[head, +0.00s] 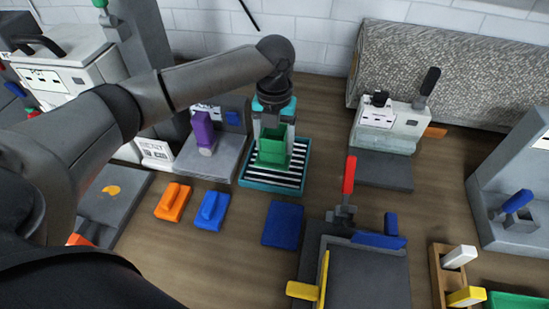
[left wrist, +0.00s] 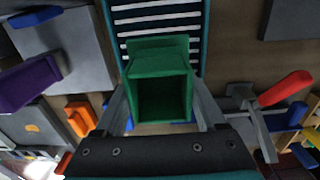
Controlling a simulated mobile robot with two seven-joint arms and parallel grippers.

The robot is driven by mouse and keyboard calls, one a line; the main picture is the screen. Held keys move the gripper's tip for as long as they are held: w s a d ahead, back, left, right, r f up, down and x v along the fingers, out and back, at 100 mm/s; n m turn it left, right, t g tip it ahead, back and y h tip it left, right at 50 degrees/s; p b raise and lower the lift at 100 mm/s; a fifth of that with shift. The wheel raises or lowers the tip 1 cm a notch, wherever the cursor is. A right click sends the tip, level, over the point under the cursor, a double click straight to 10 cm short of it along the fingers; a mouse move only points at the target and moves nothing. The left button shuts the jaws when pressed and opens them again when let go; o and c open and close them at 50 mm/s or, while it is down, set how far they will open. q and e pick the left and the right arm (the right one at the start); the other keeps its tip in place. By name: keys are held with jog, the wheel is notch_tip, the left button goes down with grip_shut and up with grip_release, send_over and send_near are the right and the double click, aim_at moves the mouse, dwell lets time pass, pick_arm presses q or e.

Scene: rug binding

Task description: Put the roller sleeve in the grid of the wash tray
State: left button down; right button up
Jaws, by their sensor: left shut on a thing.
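The roller sleeve (head: 272,154) appears to be the green, square, hollow piece at my left gripper. My left gripper (head: 273,140) points down and is shut on it. In the left wrist view the sleeve (left wrist: 160,88) sits between the two fingers (left wrist: 162,105), its opening facing the camera. The wash tray (head: 270,187) has a teal rim and a black-and-white striped grid (head: 284,179). In the head view the sleeve is over the grid and hides part of it. I cannot tell whether it touches the bars. My right gripper is not in view.
A grey fixture with a purple block (head: 203,130) stands left of the tray. Orange (head: 173,201) and blue (head: 211,210) blocks and a flat blue pad (head: 283,225) lie in front. A red-handled clamp (head: 349,175) stands front right. Bare table lies right of the tray.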

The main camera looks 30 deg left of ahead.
aim_at(275, 158)
pick_arm(q)
jog(key=shift+f+b, duration=0.35)
jog(key=shift+f, duration=2.35)
jog(key=shift+f, duration=0.15)
grip_release()
notch_tip(275, 158, up, 11)
jog(key=shift+f+p, duration=0.1)
jog(key=shift+p, duration=0.65)
jog(key=shift+r, duration=0.75)
